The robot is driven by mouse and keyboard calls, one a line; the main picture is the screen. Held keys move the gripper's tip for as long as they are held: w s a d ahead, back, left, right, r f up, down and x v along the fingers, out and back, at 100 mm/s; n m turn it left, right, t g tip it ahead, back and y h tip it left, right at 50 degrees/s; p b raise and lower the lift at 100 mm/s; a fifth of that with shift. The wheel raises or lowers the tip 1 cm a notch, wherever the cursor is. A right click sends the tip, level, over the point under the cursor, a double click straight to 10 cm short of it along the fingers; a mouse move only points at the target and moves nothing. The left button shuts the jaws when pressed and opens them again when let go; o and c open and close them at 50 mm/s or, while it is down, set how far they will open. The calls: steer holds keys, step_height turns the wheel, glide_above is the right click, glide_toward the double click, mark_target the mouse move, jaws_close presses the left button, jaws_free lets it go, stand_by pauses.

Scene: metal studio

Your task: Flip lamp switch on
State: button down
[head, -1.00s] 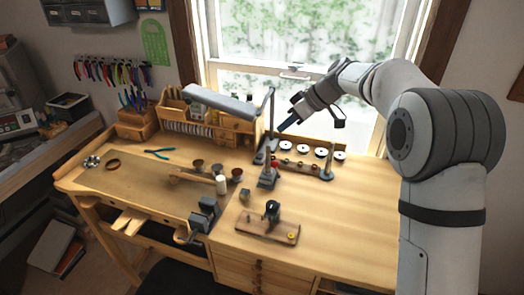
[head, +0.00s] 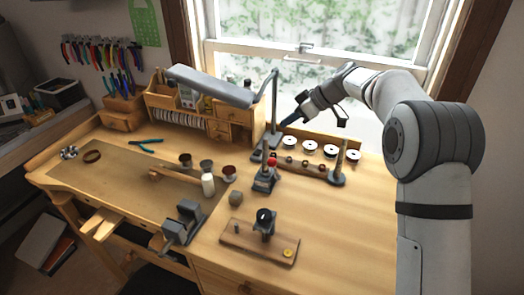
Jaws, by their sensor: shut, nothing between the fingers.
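The grey desk lamp (head: 212,86) stands at the back of the wooden workbench, with its long shade reaching left from an upright post (head: 273,105). Its dark base (head: 258,155) is on the bench. I cannot make out the lamp switch for certain at this size. My gripper (head: 286,122) is shut and empty. It points down and left, just right of the post in the picture and above the back of the bench. I cannot tell whether it touches the lamp.
A tool with a red knob (head: 271,161) stands in front of the lamp base. White spools (head: 310,149) and a short post (head: 339,165) are to the right. A wooden organizer (head: 200,123) is behind left. A vise (head: 184,221) is at the front edge.

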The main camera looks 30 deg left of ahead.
steer(key=p, duration=0.3)
glide_above(258, 152)
steer(key=d, duration=0.2)
step_height(258, 152, down, 6)
steer(key=shift+s+a+f, duration=0.1)
steer(key=shift+f, duration=0.15)
step_height(258, 152, down, 3)
steer(key=shift+s+r+p, duration=0.15)
steer(key=shift+r+p, duration=0.05)
steer(key=shift+p, duration=0.25)
steer(key=shift+f, duration=0.85)
